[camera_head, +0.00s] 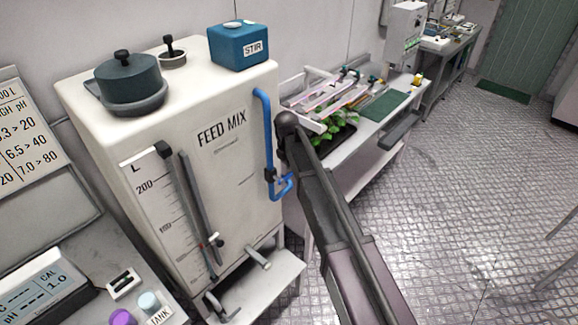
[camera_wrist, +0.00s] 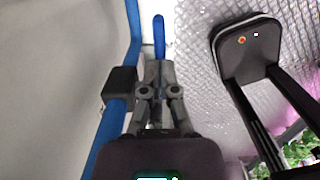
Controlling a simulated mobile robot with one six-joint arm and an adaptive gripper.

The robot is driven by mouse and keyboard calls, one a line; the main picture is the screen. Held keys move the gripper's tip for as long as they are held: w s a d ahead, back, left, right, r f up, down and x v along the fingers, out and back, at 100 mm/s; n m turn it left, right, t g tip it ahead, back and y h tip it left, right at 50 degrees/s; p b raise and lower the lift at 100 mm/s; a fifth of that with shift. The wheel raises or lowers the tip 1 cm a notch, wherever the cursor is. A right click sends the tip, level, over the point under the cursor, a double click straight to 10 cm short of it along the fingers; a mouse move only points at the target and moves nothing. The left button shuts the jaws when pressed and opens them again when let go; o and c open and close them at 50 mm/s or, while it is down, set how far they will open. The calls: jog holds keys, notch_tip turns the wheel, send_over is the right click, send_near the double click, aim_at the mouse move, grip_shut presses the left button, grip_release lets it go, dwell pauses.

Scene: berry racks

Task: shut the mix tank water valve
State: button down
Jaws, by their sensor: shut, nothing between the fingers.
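The mix tank (camera_head: 205,160) is a white box marked FEED MIX. A blue water pipe (camera_head: 267,125) runs down its right side to a black valve block (camera_head: 270,175), with a blue bend or handle below it. In the wrist view the blue pipe (camera_wrist: 133,30) and black block (camera_wrist: 120,84) are left of my gripper (camera_wrist: 157,66). My gripper is shut and empty. An upright blue bar (camera_wrist: 159,34) shows just beyond its fingertips; I cannot tell whether they touch. In the head view my arm mostly hides the gripper.
A blue STIR box (camera_head: 238,46) and a dark lidded pot (camera_head: 131,84) stand on the tank. A bench with green plants (camera_head: 336,135) is behind my arm. A dark flat-ended post (camera_wrist: 250,50) is right of the gripper. The metal floor (camera_head: 470,200) at right is clear.

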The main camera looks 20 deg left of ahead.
aim_at(290, 173)
notch_tip(290, 173, up, 13)
jog(key=p, duration=1.2)
jog(key=shift+p, duration=0.4)
jog(key=shift+r, duration=0.15)
jog(key=shift+d, duration=0.1)
jog(key=s+d+f+m+b, duration=0.6)
jog(key=d+m, duration=0.4)
jog(key=d, duration=0.4)
jog(key=s+d+f+m+b, duration=0.6)
jog(key=d+m, duration=0.5)
jog(key=d, duration=0.3)
jog(key=s+d+f+m+g+b, duration=0.1)
jog(key=s+d+f+m+b, duration=0.5)
jog(key=d+m, duration=0.4)
jog(key=d+f+b, duration=0.1)
jog(key=d, duration=0.4)
jog(key=shift+s+f, duration=0.15)
jog(key=shift+s, duration=0.05)
